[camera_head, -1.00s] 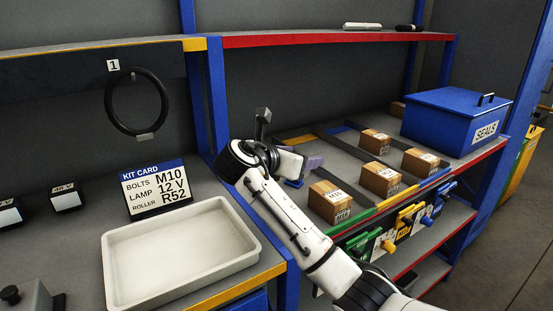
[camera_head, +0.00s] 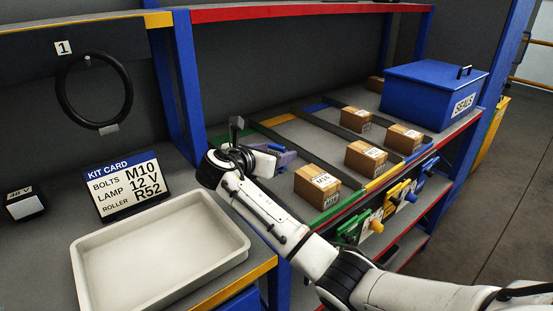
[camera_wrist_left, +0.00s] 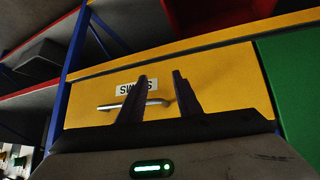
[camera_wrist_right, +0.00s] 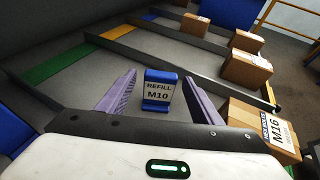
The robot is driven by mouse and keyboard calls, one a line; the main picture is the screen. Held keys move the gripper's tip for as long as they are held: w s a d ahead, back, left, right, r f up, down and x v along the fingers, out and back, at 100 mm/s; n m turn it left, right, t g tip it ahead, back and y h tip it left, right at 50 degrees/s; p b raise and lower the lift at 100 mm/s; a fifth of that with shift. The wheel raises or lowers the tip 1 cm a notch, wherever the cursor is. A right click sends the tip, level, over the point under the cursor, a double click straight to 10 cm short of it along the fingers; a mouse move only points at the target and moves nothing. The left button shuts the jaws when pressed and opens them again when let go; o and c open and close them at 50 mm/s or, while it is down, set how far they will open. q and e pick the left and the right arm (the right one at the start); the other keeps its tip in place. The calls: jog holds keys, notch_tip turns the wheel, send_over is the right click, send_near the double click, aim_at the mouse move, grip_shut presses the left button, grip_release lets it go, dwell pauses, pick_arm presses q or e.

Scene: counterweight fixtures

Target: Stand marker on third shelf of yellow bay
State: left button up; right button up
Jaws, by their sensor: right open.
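A blue marker (camera_wrist_right: 158,92) with a white label reading REFILL M10 stands upright on a grey shelf in the right wrist view. My right gripper (camera_wrist_right: 161,77) is open, its purple fingers on either side of the marker, with gaps showing. In the head view this gripper (camera_head: 284,156) is low over the shelf's left part, behind the M16 box; the marker cannot be made out clearly there. Yellow strips (camera_head: 278,119) mark one shelf lane. My left gripper (camera_wrist_left: 158,80) is open and empty before a yellow drawer front (camera_wrist_left: 215,75) with a handle.
Cartons stand in the lanes; the M16 box (camera_wrist_right: 262,128) is close to my right finger. Dark dividers (camera_wrist_right: 180,68) separate the lanes. A blue SEALS bin (camera_head: 430,92) stands at the right. A white tray (camera_head: 88,278) and kit card (camera_head: 125,187) are at the left.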

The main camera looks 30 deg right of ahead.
jog(key=x, duration=0.5)
jog(key=c, duration=1.2)
notch_tip(320, 180, up, 15)
jog(key=a+n+t+y, duration=0.1)
jog(key=n+t, duration=0.1)
jog(key=s+a+n+t+y, duration=0.2)
jog(key=s+a+n+y, duration=0.1)
jog(key=s+a, duration=0.3)
jog(key=s+a+f+n+t+y, duration=0.1)
jog(key=s+a+n+y, duration=0.3)
jog(key=a, duration=0.4)
jog(key=s+a+f+n+t+y, duration=0.1)
jog(key=s+a+n+t+y, duration=0.1)
jog(key=s+a, duration=0.5)
jog(key=shift+s+f+n+t+y, duration=0.15)
jog(key=shift+n+y, duration=0.25)
jog(key=shift+y, duration=0.2)
jog(key=shift+s+f+n+t+y, duration=0.15)
jog(key=shift+n+y, duration=0.25)
jog(key=shift+y, duration=0.2)
